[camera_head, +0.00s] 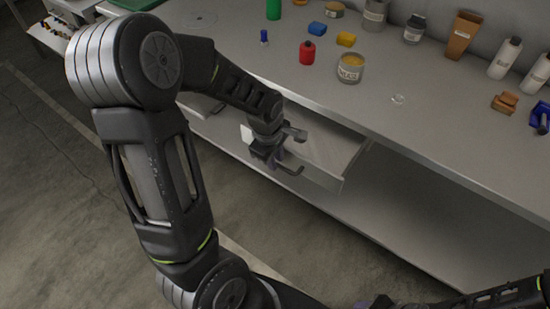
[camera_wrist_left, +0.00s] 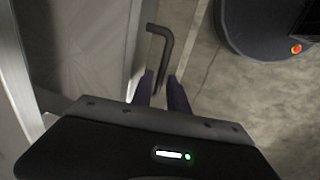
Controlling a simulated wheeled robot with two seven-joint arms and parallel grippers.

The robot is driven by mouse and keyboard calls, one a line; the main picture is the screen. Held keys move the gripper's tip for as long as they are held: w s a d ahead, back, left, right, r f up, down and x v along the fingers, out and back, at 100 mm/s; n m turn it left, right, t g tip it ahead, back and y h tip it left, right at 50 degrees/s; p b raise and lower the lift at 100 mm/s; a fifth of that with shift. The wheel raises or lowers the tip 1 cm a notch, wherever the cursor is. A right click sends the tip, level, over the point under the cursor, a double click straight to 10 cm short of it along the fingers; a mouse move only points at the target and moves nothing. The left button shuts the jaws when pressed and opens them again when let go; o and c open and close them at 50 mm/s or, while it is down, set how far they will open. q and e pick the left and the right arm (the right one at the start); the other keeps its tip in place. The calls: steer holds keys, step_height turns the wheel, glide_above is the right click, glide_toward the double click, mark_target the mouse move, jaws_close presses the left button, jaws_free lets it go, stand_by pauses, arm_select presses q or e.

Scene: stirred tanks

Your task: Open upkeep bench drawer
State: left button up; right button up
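The upkeep bench (camera_head: 440,130) has a grey drawer (camera_head: 347,170) under its top. The drawer stands pulled out, and part of its inside shows beyond my gripper. Its dark bar handle (camera_head: 292,170) sticks out from the front; it also shows in the left wrist view (camera_wrist_left: 166,42). My left gripper (camera_head: 272,158) is at the handle, and in the wrist view its two purple fingers (camera_wrist_left: 161,84) lie on either side of the bar, close against it. My right gripper (camera_head: 378,303) is partly in view at the bottom edge, away from the drawer; its fingers are unclear.
Below the drawer is a lower shelf (camera_head: 400,215). The floor (camera_head: 70,190) in front is clear.

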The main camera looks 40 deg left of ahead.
arm_select(q)
step_height(320, 180, up, 8)
steer(key=s, duration=0.1)
steer(key=shift+s+f, duration=0.2)
stand_by(0.6)
